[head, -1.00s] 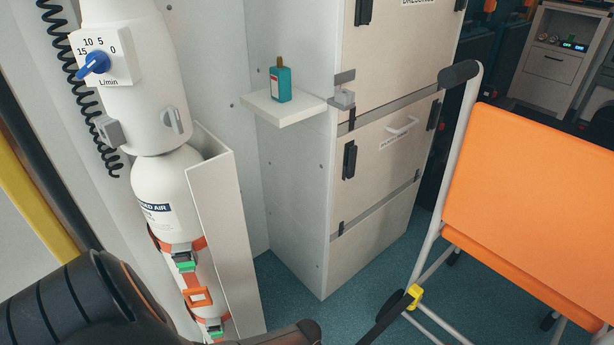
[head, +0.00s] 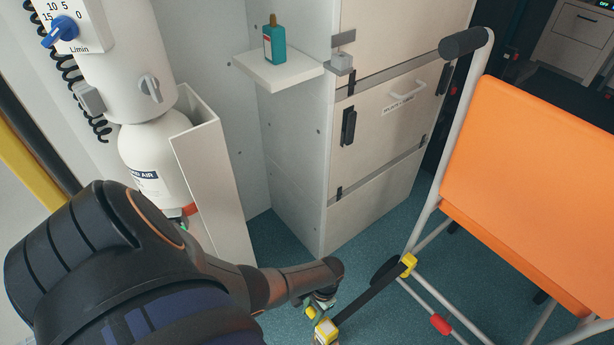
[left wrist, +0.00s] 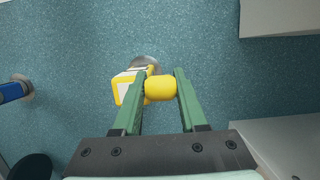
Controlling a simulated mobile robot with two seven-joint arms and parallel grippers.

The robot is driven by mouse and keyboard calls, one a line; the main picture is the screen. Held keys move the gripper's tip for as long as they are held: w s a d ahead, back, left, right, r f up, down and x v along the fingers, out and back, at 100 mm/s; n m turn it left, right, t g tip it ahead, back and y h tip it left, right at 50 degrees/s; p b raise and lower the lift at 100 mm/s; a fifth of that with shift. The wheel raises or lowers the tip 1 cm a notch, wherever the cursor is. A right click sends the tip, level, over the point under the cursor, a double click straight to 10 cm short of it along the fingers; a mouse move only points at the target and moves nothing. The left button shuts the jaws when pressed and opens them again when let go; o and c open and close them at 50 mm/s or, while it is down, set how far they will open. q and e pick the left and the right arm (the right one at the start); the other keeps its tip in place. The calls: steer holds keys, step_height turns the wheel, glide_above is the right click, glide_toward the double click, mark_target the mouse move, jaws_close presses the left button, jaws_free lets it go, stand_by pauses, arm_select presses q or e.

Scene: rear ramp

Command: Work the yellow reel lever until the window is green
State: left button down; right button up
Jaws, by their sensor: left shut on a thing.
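My left gripper (left wrist: 160,88) has its green fingers on either side of a yellow rounded knob, the end of the reel lever (left wrist: 160,89), and is shut on it. Just left of the knob in the left wrist view is a yellow and white reel housing (left wrist: 127,88), partly behind a finger. Its pale face shows no green that I can make out. In the head view, my left gripper (head: 318,305) is low in the middle, beside the yellow reel housing (head: 326,331) at the end of a dark strap. My right gripper is not in view.
The dark strap (head: 365,300) runs up to a yellow fitting (head: 409,264) by the orange chair (head: 525,190). A white cabinet (head: 385,130), a shelf (head: 280,72) with a teal bottle (head: 274,43), and a white cylinder (head: 152,160) stand behind. Teal floor lies between.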

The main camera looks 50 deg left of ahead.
arm_select(q)
steer(key=shift+w+r, duration=0.2)
steer(key=shift+w, duration=0.8)
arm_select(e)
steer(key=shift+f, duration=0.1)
arm_select(q)
steer(key=shift+d, duration=0.1)
steer(key=c, duration=0.8)
jaws_free()
steer(key=o, duration=0.4)
steer(key=shift+s, duration=0.25)
steer(key=shift+c, duration=0.2)
steer(key=p+v, duration=0.8)
steer(key=v, duration=0.4)
steer(key=shift+r, duration=0.2)
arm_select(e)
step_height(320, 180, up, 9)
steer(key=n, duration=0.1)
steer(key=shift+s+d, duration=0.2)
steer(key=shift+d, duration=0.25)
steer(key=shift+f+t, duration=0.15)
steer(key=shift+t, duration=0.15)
